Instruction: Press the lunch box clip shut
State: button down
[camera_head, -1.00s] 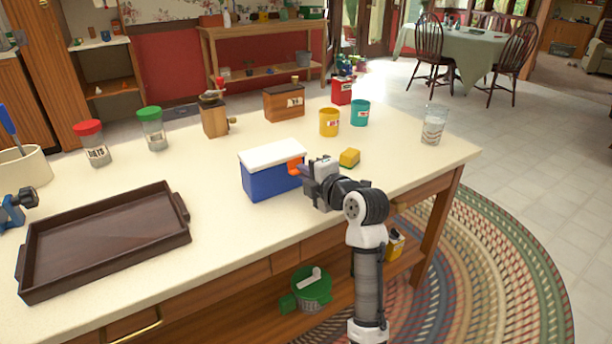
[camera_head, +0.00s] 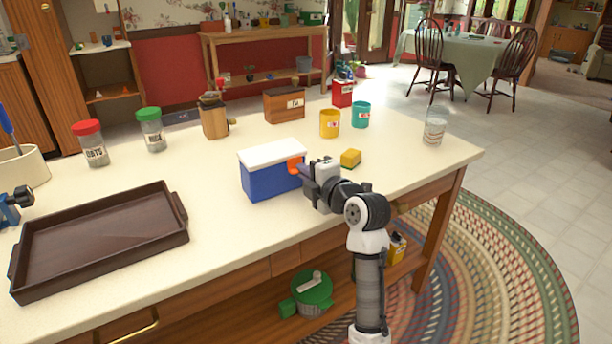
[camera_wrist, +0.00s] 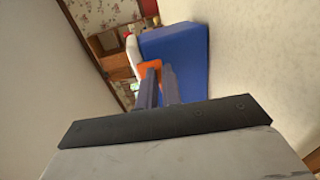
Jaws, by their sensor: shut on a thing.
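The lunch box (camera_head: 270,178) is blue with a white lid (camera_head: 272,153) lying on it, and stands on the counter's middle. Its orange clip (camera_head: 296,165) is on the right end, close to the lid's edge. My gripper (camera_head: 305,171) reaches in from the right, with its fingertips at the clip. In the wrist view the two fingers (camera_wrist: 161,82) are close together at the orange clip (camera_wrist: 150,66), with the blue box wall (camera_wrist: 182,55) beyond. The fingers partly hide the clip, so I cannot tell whether it is fully latched.
Yellow (camera_head: 329,124) and teal (camera_head: 361,114) cups stand further back. A dark tray (camera_head: 100,238) is at the left, a glass (camera_head: 433,132) at the right. The counter in front of the box is clear.

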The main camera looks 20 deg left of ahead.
jog(key=shift+w+a+f+t+y+b, duration=0.15)
jog(key=shift+t+y+b, duration=0.2)
jog(key=shift+b, duration=0.95)
jog(key=shift+s+f+t+y+b, duration=0.1)
jog(key=shift+t+y+b, duration=0.2)
jog(key=shift+b, duration=1)
dwell(0.5)
jog(key=c, duration=1.6)
grip_release()
jog(key=shift+o, duration=0.2)
jog(key=b+v, duration=0.1)
jog(key=v, duration=1.2)
jog(key=shift+d, duration=0.35)
